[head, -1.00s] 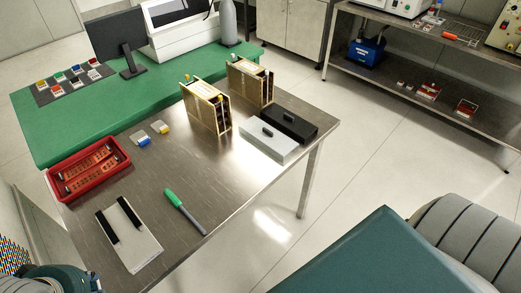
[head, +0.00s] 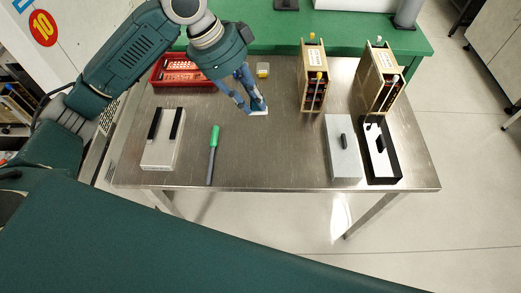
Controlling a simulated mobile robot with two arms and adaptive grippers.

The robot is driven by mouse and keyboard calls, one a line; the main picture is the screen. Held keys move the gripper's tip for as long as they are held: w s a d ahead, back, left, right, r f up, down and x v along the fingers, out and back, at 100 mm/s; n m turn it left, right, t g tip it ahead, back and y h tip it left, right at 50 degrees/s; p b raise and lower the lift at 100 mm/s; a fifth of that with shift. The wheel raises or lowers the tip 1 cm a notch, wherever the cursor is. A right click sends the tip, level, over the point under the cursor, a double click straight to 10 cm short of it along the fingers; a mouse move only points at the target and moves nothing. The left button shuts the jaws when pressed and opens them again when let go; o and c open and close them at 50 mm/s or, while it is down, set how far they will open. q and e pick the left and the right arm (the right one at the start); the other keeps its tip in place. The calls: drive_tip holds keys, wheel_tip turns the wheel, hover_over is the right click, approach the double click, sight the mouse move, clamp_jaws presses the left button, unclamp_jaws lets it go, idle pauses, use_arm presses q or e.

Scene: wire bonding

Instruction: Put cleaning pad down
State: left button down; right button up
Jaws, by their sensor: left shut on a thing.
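My left gripper (head: 253,104) reaches down from the upper left over the middle of the steel table. It is shut on a small whitish pad with a blue part, the cleaning pad (head: 260,112). The pad is at or just above the tabletop; I cannot tell whether it touches. The fingers partly hide it. A second small pad with a yellow part (head: 262,70) lies farther back on the table. My right gripper is not in view.
On the steel table (head: 270,160) are a red tray (head: 184,84), a pale plate with black strips (head: 162,152), a green-handled tool (head: 213,145), two upright racks (head: 313,85) (head: 377,88), a grey block (head: 342,150) and a black box (head: 392,172). The front middle is clear.

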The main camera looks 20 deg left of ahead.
use_arm(q)
drive_tip(key=shift+r+m, duration=0.3)
drive_tip(key=shift+r, duration=0.2)
drive_tip(key=shift+a+f, duration=0.1)
drive_tip(key=shift+f, duration=0.1)
wheel_tip(320, 180, down, 19)
drive_tip(key=p, duration=0.3)
drive_tip(key=shift+f, duration=0.15)
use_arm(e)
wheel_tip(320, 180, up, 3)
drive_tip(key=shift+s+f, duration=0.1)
use_arm(q)
drive_tip(key=shift+f, duration=0.1)
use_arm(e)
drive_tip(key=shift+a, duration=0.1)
use_arm(q)
drive_tip(key=c, duration=1.5)
unclamp_jaws()
drive_tip(key=shift+c, duration=0.2)
